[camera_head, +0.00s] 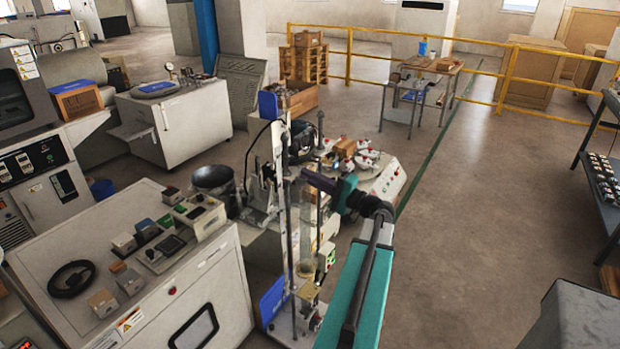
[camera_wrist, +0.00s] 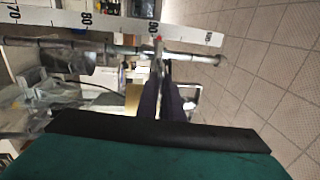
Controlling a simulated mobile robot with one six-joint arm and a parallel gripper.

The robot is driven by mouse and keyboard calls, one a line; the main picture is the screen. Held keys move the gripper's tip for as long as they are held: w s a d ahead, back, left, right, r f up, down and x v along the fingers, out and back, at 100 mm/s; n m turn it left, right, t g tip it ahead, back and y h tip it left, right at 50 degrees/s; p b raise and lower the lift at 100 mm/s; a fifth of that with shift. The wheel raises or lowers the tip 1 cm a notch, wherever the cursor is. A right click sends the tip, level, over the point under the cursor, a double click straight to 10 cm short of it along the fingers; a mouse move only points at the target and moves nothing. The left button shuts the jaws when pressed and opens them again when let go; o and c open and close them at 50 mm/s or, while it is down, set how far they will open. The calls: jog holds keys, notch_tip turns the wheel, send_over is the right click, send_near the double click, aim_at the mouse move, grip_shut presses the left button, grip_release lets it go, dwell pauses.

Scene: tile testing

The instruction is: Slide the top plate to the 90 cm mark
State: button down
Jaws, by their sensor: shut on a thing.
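A white ruler (camera_wrist: 105,22) runs across the top of the wrist view, with 70, 80, 90 and 100 readable from left to right. A grey metal rod (camera_wrist: 120,51) lies alongside it. My gripper (camera_wrist: 161,72) has its dark fingers closed on a narrow part at the rod, which I take as the top plate (camera_wrist: 158,50). A small red tip there sits beside the ruler, slightly past the printed 90, towards 100. In the head view my gripper (camera_head: 308,176) reaches the upper part of the upright stand (camera_head: 288,235). The plate is too small to make out there.
A grey machine cabinet (camera_head: 130,270) with small boxes on top stands left of the stand. A cluttered bench (camera_head: 385,182) is behind it. Open floor (camera_head: 480,230) lies to the right, with a yellow railing (camera_head: 440,85) at the back.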

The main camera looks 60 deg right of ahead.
jog(key=shift+f, duration=0.1)
dwell(0.3)
jog(key=shift+f+b, duration=0.55)
jog(key=shift+b, duration=0.6)
jog(key=shift+r, duration=0.1)
jog(key=c, duration=1.9)
grip_release()
jog(key=shift+s, duration=0.15)
jog(key=s+f+b, duration=0.2)
jog(key=s+b, duration=0.1)
jog(key=s, duration=1)
jog(key=shift+s+f, duration=0.15)
